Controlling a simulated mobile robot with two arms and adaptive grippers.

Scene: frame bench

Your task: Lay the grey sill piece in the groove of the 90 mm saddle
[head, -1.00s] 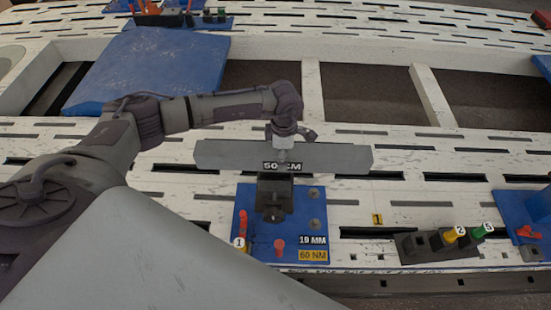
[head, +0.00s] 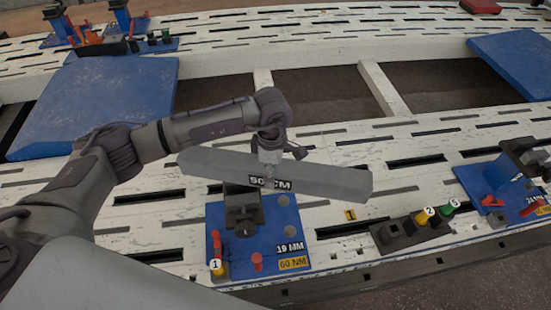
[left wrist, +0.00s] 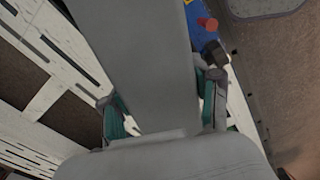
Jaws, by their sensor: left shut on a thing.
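The grey sill piece (head: 325,181) is a long flat bar with a "50 CM" label. My left gripper (head: 269,168) is shut on it near its middle and holds it above the bench, its right end lower in the head view. In the left wrist view the sill piece (left wrist: 150,60) runs between the fingers of my left gripper (left wrist: 165,112). A dark block-like fixture (head: 243,212) stands on a blue plate (head: 222,262) below the bar, which partly covers its top. No 90 mm marking is legible, so I cannot tell which saddle is meant. My right gripper is out of view.
The plate carries "19 MM" and "60 NM" labels and red and yellow pegs. To its right is a dark holder (head: 388,236) with yellow and green pieces. Another blue plate (head: 478,186) with a dark fixture stands at far right. Large openings lie behind the slotted white planks.

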